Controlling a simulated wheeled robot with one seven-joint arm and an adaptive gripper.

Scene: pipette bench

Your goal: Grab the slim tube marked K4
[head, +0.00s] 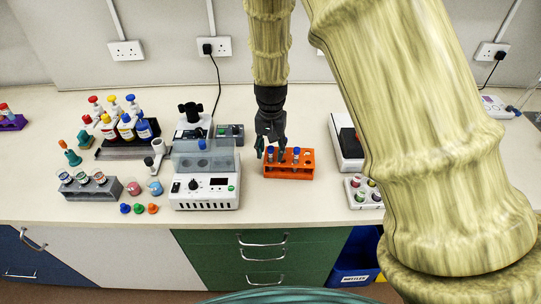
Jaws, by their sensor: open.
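An orange rack (291,174) stands near the middle of the bench and holds slim tubes with dark blue caps. One blue-capped tube (296,155) stands upright toward the rack's right half. Another blue-capped tube (270,155) is at the rack's left part, under and between my fingers as seen here. My gripper (271,153) points down over the left part of the rack, open. I cannot tell whether the fingers touch a tube. No K4 marking is readable at this size, so I cannot tell which tube carries it.
A white bench machine (207,192) stands close to the rack's left. A white and black device (346,142) and a pale tray of small vials (364,191) are to its right. Bottles (118,118) stand farther left. Bare counter lies before the rack.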

